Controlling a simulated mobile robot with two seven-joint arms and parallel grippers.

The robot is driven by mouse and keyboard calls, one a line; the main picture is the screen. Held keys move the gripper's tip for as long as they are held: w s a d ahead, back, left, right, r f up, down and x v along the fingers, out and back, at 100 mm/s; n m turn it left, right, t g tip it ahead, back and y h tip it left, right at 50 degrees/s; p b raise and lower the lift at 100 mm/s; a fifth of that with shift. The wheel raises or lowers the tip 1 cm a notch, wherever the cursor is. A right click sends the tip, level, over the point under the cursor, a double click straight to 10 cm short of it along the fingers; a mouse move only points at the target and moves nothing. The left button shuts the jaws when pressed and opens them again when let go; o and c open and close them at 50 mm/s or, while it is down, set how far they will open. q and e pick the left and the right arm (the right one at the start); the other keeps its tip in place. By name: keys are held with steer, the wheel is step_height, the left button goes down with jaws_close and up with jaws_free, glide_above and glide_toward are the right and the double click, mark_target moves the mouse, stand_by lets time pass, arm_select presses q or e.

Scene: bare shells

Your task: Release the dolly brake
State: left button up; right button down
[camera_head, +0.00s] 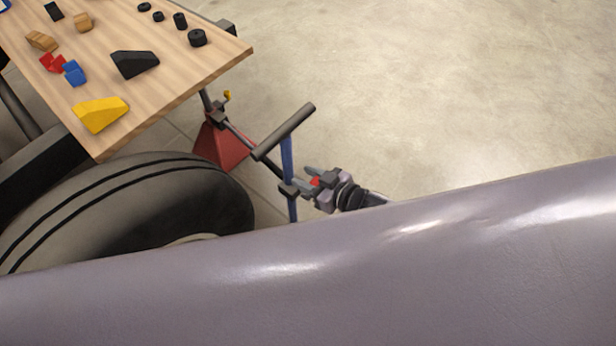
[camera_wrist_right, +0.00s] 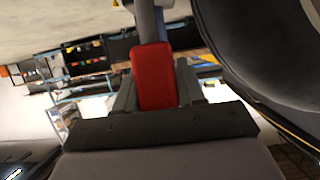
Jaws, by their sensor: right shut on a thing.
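The dolly's handle is a dark T-bar (camera_head: 284,131) on an upright blue post (camera_head: 288,160) beside a large tyre. A red brake lever (camera_wrist_right: 153,75) stands between the fingers of my right gripper (camera_wrist_right: 157,84) in the right wrist view. The lower end of the post is hidden behind a smooth grey surface. My left gripper is not in view.
A large black tyre (camera_head: 130,205) stands left of the post. A red stand (camera_head: 220,143) is behind it. A wooden table (camera_head: 165,65) with chocks and blocks is at upper left. A curved grey surface (camera_head: 400,270) fills the bottom. The concrete floor at upper right is clear.

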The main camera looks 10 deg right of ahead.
stand_by(0.5)
steer(key=c, duration=0.8)
jaws_free()
steer(key=shift+f, duration=0.1)
steer(key=shift+o, duration=0.2)
steer(key=p+v, duration=0.1)
steer(key=v, duration=0.6)
steer(key=shift+p, duration=0.4)
steer(key=shift+s, duration=0.1)
steer(key=shift+c, duration=0.3)
